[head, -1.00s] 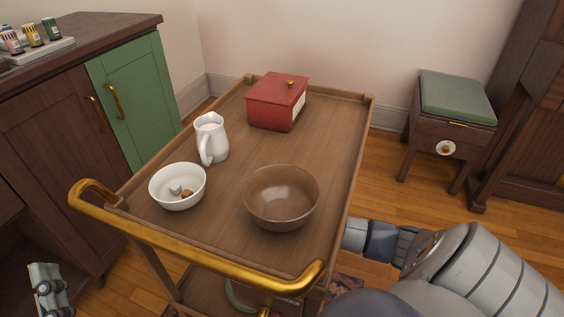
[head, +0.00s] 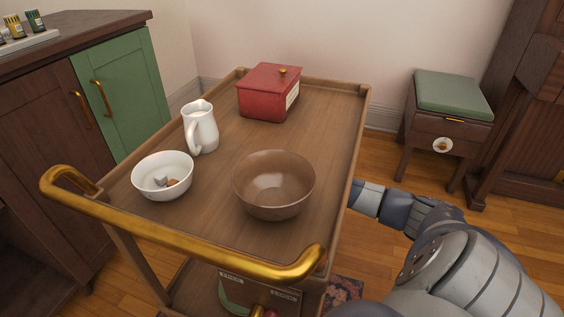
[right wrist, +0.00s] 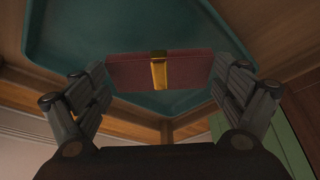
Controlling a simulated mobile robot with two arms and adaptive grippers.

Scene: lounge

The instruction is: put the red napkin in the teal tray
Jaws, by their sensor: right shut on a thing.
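The red napkin (right wrist: 128,72), folded with a gold band (right wrist: 159,72) around its middle, shows in the right wrist view. My right gripper (right wrist: 160,88) is shut on it, with one finger at each end. The teal tray (right wrist: 110,25) fills much of that view behind the napkin; I cannot tell whether the two touch. In the head view my right arm reaches to the cart's right side, and the gripper, napkin and tray are hidden there. My left gripper is not in view.
The wooden cart (head: 225,150) has a brass handle (head: 190,246). On its top are a brown bowl (head: 273,185), a white bowl (head: 163,176), a white jug (head: 200,128) and a red box (head: 268,92). A green-topped stool (head: 453,95) stands at right.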

